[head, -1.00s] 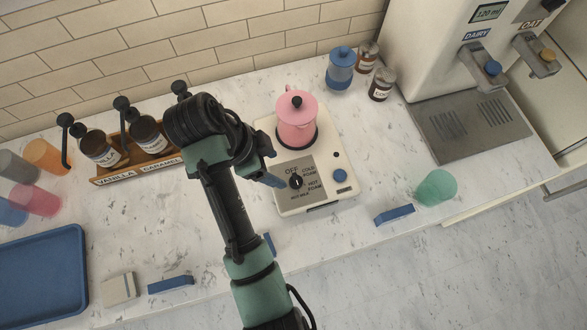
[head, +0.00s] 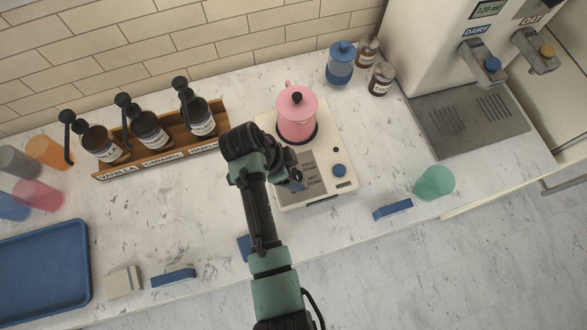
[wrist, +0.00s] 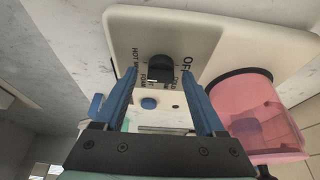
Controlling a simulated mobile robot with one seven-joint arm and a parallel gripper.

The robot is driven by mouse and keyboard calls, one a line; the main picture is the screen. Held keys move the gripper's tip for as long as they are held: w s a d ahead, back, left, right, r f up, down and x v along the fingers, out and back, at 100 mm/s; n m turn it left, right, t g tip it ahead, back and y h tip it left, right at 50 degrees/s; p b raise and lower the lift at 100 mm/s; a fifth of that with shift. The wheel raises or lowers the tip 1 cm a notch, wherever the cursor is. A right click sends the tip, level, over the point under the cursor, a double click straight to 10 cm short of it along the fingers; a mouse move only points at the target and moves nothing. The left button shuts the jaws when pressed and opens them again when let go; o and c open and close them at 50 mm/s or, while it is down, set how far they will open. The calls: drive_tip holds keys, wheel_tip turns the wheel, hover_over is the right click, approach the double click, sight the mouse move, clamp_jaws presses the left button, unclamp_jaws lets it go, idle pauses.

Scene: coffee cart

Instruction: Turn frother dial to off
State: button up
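The frother (head: 345,165) is a cream base with a pink lidded jug (head: 297,120) standing on it. It also shows in the wrist view, with its jug (wrist: 262,120) at right. The black dial (wrist: 160,66) sits on a grey panel marked OFF, COLD FOAM, HOT FOAM and HOT MILK. A pale mark shows on the dial's lower side in the wrist view; its exact setting is unclear. My gripper (wrist: 158,74) is open, its two blue fingers on either side of the dial in that view; contact cannot be told. In the head view my gripper (head: 296,181) hides the dial.
A blue button (head: 339,171) is on the frother's right side. A syrup rack (head: 165,155) stands left, a green cup (head: 435,182) and blue block (head: 393,209) right. A blue canister (head: 340,65) stands behind.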

clamp_jaws()
